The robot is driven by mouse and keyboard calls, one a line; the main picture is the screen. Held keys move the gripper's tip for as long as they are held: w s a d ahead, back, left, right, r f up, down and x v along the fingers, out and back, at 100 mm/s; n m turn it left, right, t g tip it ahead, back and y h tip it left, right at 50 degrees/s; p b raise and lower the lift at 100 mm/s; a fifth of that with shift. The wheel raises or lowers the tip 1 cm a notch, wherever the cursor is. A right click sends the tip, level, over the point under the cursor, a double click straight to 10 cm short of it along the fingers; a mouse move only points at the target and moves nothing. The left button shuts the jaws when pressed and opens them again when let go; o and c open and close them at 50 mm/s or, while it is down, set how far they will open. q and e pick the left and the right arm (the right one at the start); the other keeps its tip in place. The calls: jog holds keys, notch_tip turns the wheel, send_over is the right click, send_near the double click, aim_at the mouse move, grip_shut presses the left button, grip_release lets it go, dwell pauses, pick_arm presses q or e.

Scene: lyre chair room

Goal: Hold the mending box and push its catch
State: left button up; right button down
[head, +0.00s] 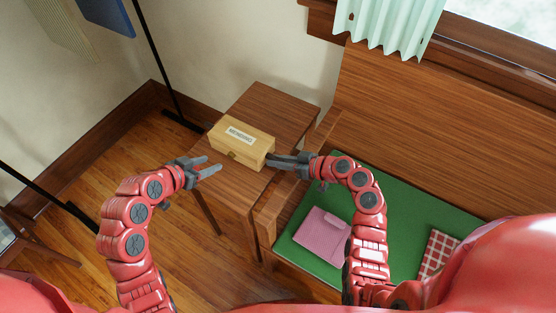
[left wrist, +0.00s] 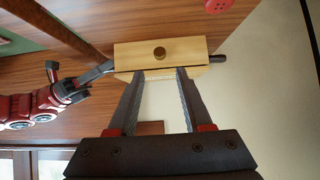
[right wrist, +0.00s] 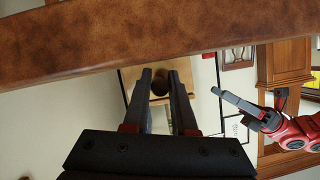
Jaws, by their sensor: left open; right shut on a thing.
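The mending box (head: 255,150) is a pale wooden box with a white label on its lid, resting on a small brown side table (head: 272,101). My left gripper (head: 207,167) is open and empty, just in front of the box's catch side.
A brown armrest (right wrist: 150,40) crosses the right wrist view. A red button (left wrist: 219,5) shows in the left wrist view.

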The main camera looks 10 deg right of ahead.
dwell(0.4)
pick_arm(q)
grip_shut()
dwell(1.6)
